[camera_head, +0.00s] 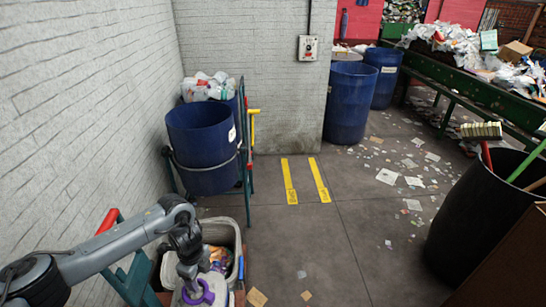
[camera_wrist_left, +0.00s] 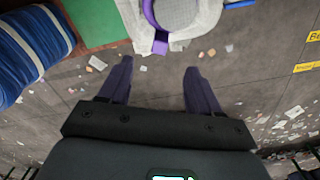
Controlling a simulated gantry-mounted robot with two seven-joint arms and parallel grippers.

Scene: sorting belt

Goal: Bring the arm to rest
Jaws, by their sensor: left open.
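My left arm comes in from the lower left in the camera_head view, and its gripper (camera_head: 187,262) hangs near the bottom edge, beside a grey bin. In the left wrist view the two dark purple fingers of the gripper (camera_wrist_left: 157,82) stand wide apart with nothing between them. A purple-rimmed grey object (camera_wrist_left: 178,14) with white material around it lies beyond the fingertips; a purple ring (camera_head: 200,293) also shows below the gripper in the camera_head view. My right gripper is in neither view.
The grey bin (camera_head: 238,268) holds colourful waste. A blue barrel (camera_head: 203,150) stands on a cart by the white wall. More blue barrels (camera_head: 350,102) stand farther back. A dark barrel (camera_head: 470,225) and a littered green belt (camera_head: 470,88) are at right. The middle floor is mostly clear.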

